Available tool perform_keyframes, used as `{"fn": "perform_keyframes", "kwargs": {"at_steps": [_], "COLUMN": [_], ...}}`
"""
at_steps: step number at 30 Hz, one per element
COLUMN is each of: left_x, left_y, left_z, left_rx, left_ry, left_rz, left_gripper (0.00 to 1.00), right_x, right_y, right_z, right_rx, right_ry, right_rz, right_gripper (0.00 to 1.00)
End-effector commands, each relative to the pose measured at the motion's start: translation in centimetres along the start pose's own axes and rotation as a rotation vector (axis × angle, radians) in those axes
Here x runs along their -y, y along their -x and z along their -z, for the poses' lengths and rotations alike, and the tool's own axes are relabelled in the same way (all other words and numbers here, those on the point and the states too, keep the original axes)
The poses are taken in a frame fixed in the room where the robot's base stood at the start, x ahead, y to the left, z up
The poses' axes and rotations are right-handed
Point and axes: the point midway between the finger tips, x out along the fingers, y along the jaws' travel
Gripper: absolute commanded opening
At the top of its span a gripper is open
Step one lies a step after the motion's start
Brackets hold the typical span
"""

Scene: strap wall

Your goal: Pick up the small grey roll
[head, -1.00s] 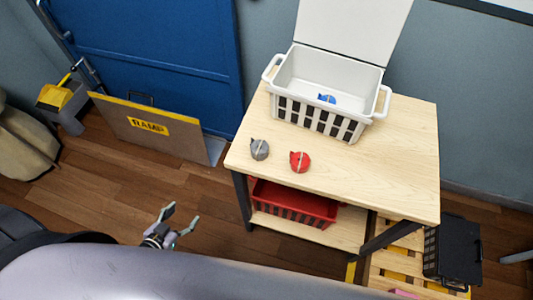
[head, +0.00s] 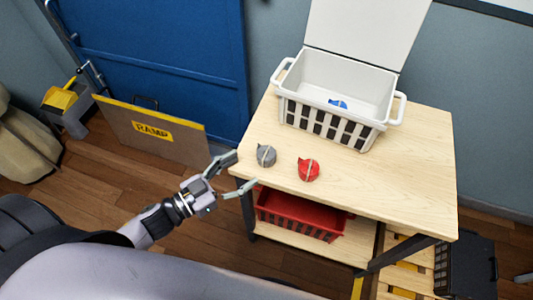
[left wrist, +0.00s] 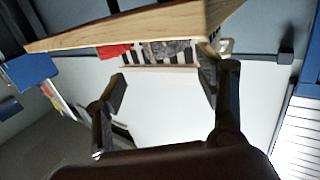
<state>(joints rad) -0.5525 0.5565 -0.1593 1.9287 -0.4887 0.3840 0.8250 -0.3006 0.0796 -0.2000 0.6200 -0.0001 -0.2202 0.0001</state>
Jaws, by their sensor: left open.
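The small grey roll (head: 266,156) lies on the wooden table top near its left edge, with a pale band across it. It also shows in the left wrist view (left wrist: 170,49), partly cut by the table edge. My left gripper (head: 243,172) is open and empty, just left of the grey roll at the table's left edge. Its fingers point toward the roll, with a small gap left between. In the left wrist view the two fingers (left wrist: 163,88) are spread apart. My right gripper is not in view.
A red roll (head: 308,169) lies right of the grey one. A white basket (head: 330,117) with a blue roll (head: 338,104) inside stands behind on the table (head: 405,180). A red crate (head: 302,216) sits on the shelf below. The table's right part is clear.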

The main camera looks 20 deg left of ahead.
Motion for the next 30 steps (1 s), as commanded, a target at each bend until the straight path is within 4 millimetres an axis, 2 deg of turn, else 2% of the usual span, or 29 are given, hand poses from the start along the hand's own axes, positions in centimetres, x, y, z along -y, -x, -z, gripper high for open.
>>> {"fn": "perform_keyframes", "kwargs": {"at_steps": [3, 12, 21, 30], "left_x": [0.1, 0.1, 0.4, 0.4], "left_y": [-2.1, -4.3, -8.4, -8.9], "left_z": [0.2, 0.1, 0.2, 0.1], "left_rx": [-0.003, 0.000, 0.000, 0.003], "left_ry": [-0.002, -0.001, 0.001, 0.000], "left_rz": [0.001, 0.001, 0.001, 0.001], "left_gripper": [0.64, 0.64, 0.64, 0.64], "right_x": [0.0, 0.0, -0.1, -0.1], "right_y": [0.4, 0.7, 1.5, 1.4], "right_z": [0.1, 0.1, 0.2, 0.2], "right_rx": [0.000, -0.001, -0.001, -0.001], "right_ry": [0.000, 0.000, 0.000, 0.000], "right_rz": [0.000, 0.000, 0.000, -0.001], "right_gripper": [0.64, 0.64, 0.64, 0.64]}}
